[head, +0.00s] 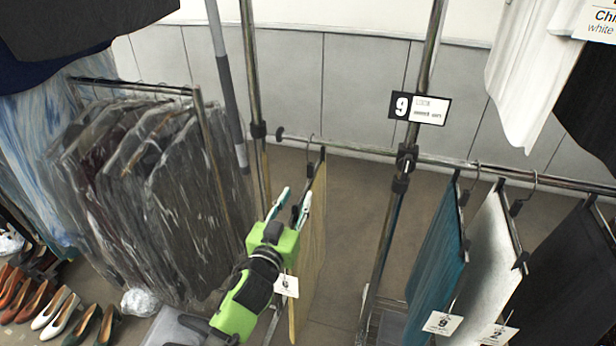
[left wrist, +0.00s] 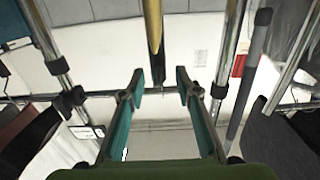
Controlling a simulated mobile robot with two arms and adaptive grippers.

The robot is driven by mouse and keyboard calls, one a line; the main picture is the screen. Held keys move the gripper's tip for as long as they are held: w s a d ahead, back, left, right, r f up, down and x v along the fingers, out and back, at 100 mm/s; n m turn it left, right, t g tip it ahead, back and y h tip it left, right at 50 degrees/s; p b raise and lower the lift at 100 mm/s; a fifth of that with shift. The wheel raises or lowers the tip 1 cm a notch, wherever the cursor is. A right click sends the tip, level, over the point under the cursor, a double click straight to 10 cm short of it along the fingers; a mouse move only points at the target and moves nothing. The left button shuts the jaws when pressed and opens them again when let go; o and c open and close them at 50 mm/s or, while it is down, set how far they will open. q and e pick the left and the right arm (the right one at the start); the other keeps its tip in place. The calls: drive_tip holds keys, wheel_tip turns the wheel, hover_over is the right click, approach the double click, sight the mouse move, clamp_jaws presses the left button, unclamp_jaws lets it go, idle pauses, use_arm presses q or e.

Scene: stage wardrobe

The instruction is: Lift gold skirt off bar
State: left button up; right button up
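The gold skirt (head: 314,245) hangs edge-on from a dark clip hanger on the metal bar (head: 357,150) in the head view. In the left wrist view the skirt (left wrist: 153,25) is a narrow gold strip, with the dark hanger end lined up between the fingertips. My left gripper (head: 294,200), green with teal fingers, is just left of the skirt's upper part. It is open, and no cloth is visibly pinched; its fingers stand apart in the left wrist view (left wrist: 160,88). A white tag (head: 287,286) shows low by the skirt. My right gripper is not in view.
A sign marked 9 (head: 420,108) is on an upright post. A teal skirt (head: 437,255), a white skirt (head: 485,260) and a black garment (head: 570,275) hang to the right. Bagged garments (head: 165,200) hang on the left, above shoes (head: 50,305). Floor shows between the gold and teal skirts.

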sight(310, 172)
use_arm(q)
drive_tip(key=x, duration=0.2)
drive_tip(key=shift+w+d+f+b, duration=0.2)
drive_tip(key=shift+w+f+b, duration=0.05)
drive_tip(key=shift+w+b, duration=0.15)
drive_tip(key=b+x, duration=0.3)
drive_tip(key=x, duration=0.3)
drive_tip(key=shift+w, duration=0.35)
drive_tip(key=shift+r+b+x, duration=0.25)
drive_tip(key=shift+b+x, duration=0.6)
drive_tip(key=shift+x, duration=0.25)
drive_tip(key=shift+w+d+f, duration=0.1)
drive_tip(key=shift+w+d, duration=0.1)
drive_tip(key=shift+w, duration=0.15)
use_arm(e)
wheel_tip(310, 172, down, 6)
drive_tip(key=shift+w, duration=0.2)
use_arm(q)
drive_tip(key=shift+s, duration=0.1)
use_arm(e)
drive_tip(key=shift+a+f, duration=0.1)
